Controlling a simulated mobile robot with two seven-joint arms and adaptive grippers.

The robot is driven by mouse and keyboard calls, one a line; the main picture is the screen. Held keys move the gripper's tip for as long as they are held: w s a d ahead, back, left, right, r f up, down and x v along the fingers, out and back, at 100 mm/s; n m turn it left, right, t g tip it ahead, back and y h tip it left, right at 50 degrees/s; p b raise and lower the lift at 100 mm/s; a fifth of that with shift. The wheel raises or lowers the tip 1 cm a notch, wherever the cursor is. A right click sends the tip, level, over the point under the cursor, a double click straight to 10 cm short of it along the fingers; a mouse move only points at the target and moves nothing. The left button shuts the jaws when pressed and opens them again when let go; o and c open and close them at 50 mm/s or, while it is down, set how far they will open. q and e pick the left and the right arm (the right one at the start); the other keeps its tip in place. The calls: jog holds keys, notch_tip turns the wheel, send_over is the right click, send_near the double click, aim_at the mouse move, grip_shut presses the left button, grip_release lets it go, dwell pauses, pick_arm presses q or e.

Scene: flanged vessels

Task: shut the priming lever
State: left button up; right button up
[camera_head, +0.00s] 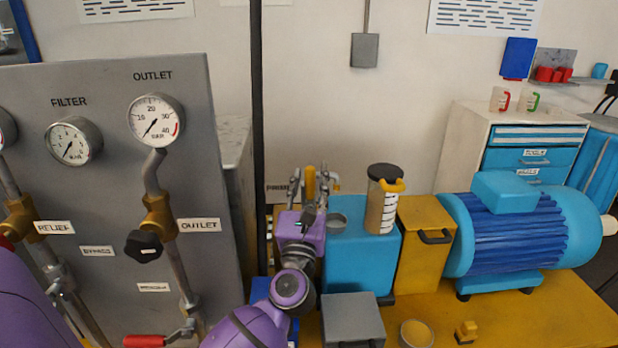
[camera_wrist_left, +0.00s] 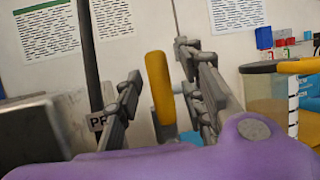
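The priming lever appears to be the yellow handle (camera_head: 310,182) standing nearly upright behind the blue tank (camera_head: 362,255) in the head view. In the left wrist view the yellow handle (camera_wrist_left: 160,88) stands upright, leaning slightly, between my fingers. My left gripper (camera_head: 309,188) is open, with one finger on each side of the handle. In the left wrist view the left gripper (camera_wrist_left: 162,92) shows gaps between the handle and both fingers. The handle's lower end and pivot are hidden behind my purple wrist. My right gripper is not in view.
A beaker with a dark lid and yellow handle (camera_head: 382,200) stands on the tank, right of my gripper. A yellow box (camera_head: 423,250) and blue motor (camera_head: 520,235) stand farther right. A grey gauge panel (camera_head: 190,80) and dark vertical post (camera_head: 258,120) are left.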

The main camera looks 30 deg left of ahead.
pick_arm(q)
jog(key=shift+w+a+r, duration=0.1)
jog(key=shift+w, duration=0.1)
grip_shut()
dwell(0.4)
